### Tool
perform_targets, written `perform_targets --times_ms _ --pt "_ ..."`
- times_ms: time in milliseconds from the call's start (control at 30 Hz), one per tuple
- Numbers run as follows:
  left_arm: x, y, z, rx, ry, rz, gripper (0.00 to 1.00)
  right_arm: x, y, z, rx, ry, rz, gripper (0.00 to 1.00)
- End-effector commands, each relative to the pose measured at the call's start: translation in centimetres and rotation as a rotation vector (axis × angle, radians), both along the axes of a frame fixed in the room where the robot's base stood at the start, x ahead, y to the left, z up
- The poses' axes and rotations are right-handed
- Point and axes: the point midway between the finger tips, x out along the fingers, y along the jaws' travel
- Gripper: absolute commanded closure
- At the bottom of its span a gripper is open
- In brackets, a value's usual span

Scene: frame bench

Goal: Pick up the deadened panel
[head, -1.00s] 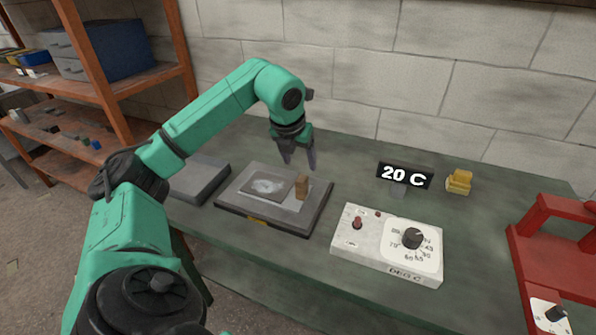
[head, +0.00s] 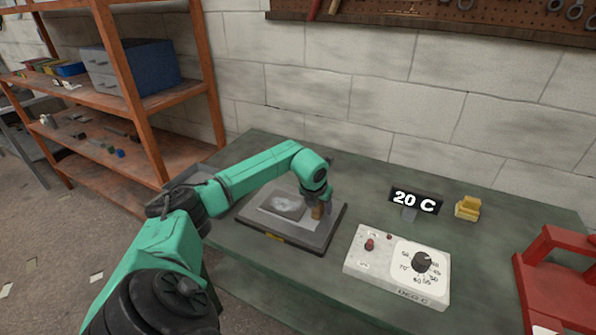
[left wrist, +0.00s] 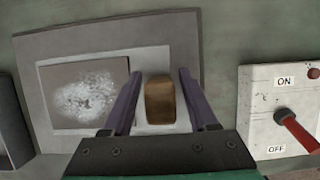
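The panel (head: 262,217) is a pale flat sheet lying on a dark grey plate (head: 323,237) on the bench. A darker pad (head: 286,207) with a whitish smear lies on its left part; the pad also shows in the left wrist view (left wrist: 85,93). A brown block (left wrist: 160,99) stands on the right part of the panel. My left gripper (head: 318,207) is down at the block. In the left wrist view its fingers (left wrist: 158,98) are open, one each side of the block, with gaps showing. My right gripper is out of view.
A control box (head: 397,268) with a red switch and a dial stands right of the plate. Behind it are a "20 C" display (head: 415,201) and a yellow object (head: 467,208). A red frame (head: 555,270) stands at the far right. Orange shelving (head: 150,140) is at the left.

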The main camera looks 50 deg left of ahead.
Motion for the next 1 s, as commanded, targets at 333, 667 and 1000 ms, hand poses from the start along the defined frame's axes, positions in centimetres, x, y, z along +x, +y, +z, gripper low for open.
perform_targets --times_ms 333,667,1000 --pt "0.0 0.0 0.08 0.0 0.0 0.0 1.0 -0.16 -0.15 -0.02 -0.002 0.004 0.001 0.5" --pt "0.01 0.02 0.12 0.0 -0.001 0.001 1.0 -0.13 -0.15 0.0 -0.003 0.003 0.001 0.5" --pt "0.02 0.02 0.14 0.0 -0.002 0.001 1.0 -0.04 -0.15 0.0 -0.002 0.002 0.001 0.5"
